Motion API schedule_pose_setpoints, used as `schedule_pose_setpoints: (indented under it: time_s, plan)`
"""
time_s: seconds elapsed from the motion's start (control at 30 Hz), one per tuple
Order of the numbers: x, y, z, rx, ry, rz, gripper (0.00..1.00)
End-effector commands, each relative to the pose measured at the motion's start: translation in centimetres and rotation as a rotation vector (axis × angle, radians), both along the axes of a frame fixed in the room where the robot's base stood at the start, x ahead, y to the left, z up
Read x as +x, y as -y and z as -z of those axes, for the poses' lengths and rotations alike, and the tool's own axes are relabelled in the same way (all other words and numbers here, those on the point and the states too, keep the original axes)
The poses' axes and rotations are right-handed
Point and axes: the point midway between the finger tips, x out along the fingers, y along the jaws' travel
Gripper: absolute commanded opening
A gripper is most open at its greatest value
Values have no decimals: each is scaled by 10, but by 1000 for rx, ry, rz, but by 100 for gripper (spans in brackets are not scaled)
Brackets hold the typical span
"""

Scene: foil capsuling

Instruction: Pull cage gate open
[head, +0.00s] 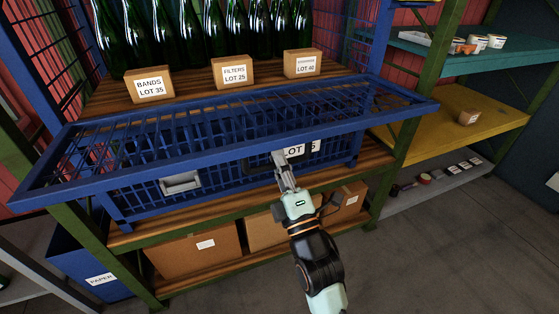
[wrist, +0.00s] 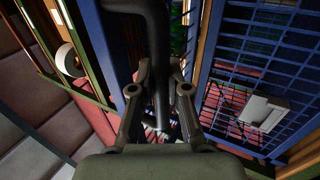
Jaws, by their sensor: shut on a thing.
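The cage gate (head: 225,152) is a wide blue mesh panel in a blue frame across the front of the rack. It looks tilted outward, its near rail lower than its far edge. Blue mesh also shows at right in the wrist view (wrist: 285,60). My gripper (head: 281,163) is just below the near rail, in front of the blue mesh. In the wrist view my gripper (wrist: 160,75) has its fingers closed around a dark bar (wrist: 157,40), which looks like the gate's handle.
A grey handle (head: 181,182) is on the blue mesh left of my gripper. A "LOT" label (head: 312,146) is partly hidden. Green bottles (head: 210,30) and small boxes (head: 233,72) stand on the shelf above. Cardboard boxes (head: 195,250) are below. The floor (head: 430,260) at right is clear.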

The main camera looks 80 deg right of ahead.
Motion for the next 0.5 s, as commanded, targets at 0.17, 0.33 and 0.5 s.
schedule_pose_setpoints:
  time_s: [0.17,0.33,0.5]
  plan:
    - [-1,-1,-3,-4,4,0,0]
    - [-1,-1,-3,-4,4,0,25]
    - [-1,-1,-3,-5,3,0,41]
